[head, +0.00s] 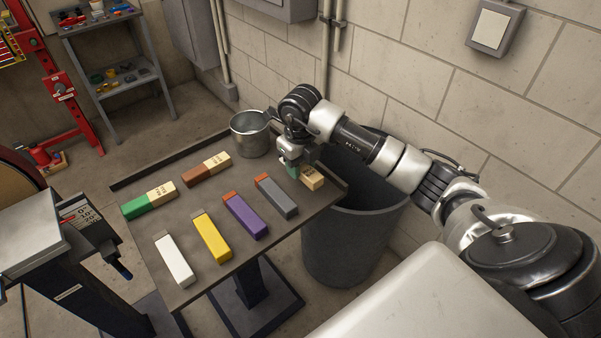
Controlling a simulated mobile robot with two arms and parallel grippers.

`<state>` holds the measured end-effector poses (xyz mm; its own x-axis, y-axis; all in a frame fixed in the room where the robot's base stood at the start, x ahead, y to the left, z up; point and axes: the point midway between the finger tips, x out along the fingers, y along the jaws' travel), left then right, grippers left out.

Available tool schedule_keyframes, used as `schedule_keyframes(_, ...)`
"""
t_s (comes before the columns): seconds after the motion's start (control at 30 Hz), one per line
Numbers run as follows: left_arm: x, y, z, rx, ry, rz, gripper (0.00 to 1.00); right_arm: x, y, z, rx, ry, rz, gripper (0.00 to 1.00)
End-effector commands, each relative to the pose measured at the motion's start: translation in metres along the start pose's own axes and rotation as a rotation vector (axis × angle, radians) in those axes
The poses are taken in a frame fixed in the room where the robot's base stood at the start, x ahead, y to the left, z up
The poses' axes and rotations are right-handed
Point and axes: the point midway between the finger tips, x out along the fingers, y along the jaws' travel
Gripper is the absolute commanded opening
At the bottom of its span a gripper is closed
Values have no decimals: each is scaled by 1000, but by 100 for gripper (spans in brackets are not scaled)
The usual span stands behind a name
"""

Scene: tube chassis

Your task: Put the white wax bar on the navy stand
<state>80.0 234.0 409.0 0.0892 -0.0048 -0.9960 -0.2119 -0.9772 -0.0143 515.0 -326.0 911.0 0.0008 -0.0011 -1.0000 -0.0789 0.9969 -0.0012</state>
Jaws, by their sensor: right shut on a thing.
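The white wax bar (174,261) lies on the dark grey work table (180,222) at its front left, with a grey far end. My right gripper (291,161) is at the table's right back corner, well away from the white bar. It is shut on a cream-ended block (312,177), with a teal-green patch beside the fingers; the fingers hide part of the block. I cannot tell whether the block touches the table. My left gripper is not in view.
Yellow (212,237), purple (245,217) and grey (276,197) bars lie right of the white one. Green-cream (149,201) and brown-cream (206,169) blocks lie behind. A metal bucket (250,134) stands at the back edge; a large grey bin (345,240) stands right.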

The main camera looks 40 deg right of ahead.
Motion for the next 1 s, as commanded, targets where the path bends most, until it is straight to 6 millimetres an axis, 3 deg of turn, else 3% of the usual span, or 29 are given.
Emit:
schedule_keyframes(0.2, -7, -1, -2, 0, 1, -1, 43, 30, 0, -1, 0, 4, 2, 8)
schedule_keyframes(0.57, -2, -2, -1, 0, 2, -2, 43, 36, 0, -1, 0, 0, 0, 8)
schedule_keyframes(0.6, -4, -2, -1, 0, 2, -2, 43, 35, 0, -1, 0, 1, 0, 40)
schedule_keyframes(0.73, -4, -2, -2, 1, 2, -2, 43, 35, 0, -1, 0, 1, 0, 60)
schedule_keyframes(1.0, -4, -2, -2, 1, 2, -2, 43, 34, 0, -1, 0, 1, 1, 61)
